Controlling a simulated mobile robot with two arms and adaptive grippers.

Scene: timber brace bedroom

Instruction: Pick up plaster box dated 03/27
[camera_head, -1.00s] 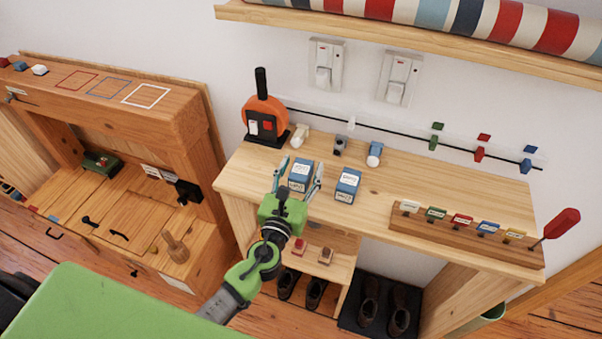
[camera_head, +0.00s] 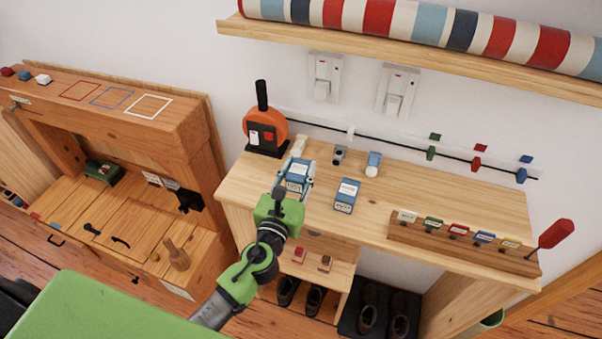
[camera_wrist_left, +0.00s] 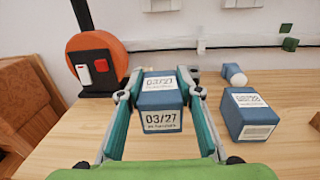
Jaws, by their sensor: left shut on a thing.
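The plaster box dated 03/27 (camera_wrist_left: 160,103) is blue with white labels on its top and front. In the left wrist view it sits between the teal fingers of my left gripper (camera_wrist_left: 160,100), which is shut on it. In the head view the same box (camera_head: 297,175) is at the left part of the wooden shelf top, partly covered by the fingers of my left gripper (camera_head: 298,178). A second blue box (camera_head: 346,195) stands to its right, apart from the gripper; its date is too blurred to read in the left wrist view (camera_wrist_left: 249,115). My right gripper is not in view.
An orange and black device (camera_head: 265,131) stands behind the held box at the left. Small cylinders (camera_head: 373,163) lie along the back. A wooden rack with coloured tags (camera_head: 460,245) and a red-handled tool (camera_head: 556,233) are at the right. The shelf middle is mostly clear.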

